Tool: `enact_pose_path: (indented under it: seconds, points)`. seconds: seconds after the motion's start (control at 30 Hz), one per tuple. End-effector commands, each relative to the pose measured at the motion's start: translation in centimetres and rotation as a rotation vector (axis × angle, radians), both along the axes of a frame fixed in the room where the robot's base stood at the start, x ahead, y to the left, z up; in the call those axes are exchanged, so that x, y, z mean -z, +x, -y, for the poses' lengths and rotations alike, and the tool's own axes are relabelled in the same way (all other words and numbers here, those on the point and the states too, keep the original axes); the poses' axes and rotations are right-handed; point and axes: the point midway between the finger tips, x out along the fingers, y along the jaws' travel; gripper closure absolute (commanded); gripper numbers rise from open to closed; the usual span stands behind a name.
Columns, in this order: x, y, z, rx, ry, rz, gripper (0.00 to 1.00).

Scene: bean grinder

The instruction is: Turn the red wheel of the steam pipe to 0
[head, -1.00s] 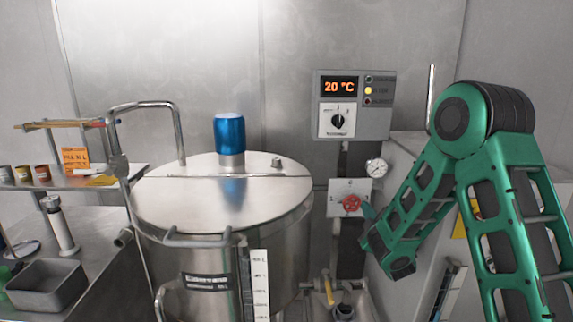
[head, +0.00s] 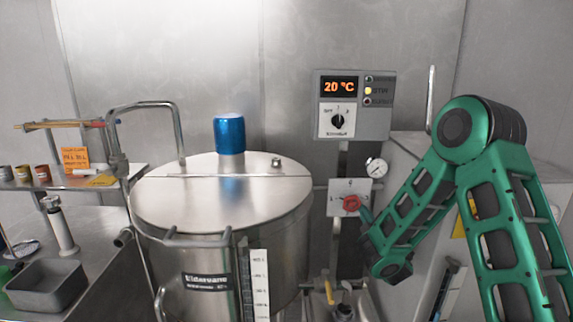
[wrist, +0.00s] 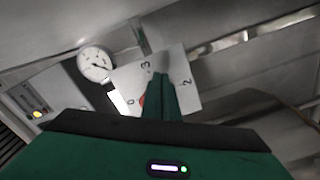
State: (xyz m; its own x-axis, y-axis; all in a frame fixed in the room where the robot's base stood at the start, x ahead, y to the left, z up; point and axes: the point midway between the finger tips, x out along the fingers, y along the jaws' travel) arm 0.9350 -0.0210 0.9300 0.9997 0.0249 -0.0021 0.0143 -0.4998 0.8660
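The red wheel (head: 351,202) sits on a pale square plate (head: 336,187) to the right of the tank. My gripper (wrist: 162,80) shows there as one narrow green shape with no gap between the fingers. It covers most of the wheel, and any grip on the rim is hidden. In the head view a green fingertip is at the wheel's right side.
A gauge (head: 376,167) is just above right of the plate. A control box (head: 352,105) reading 20 °C hangs above. The steel tank (head: 222,205) stands close on the left. A yellow-handled valve (head: 343,309) is low beneath the wheel.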

Motion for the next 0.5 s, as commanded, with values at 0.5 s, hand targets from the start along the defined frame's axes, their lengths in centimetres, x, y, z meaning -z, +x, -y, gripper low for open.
enact_pose_path:
  seconds: [0.5]
  points:
    - [0.79, 0.12, -0.48, 0.000, 0.002, -0.001, 1.00]
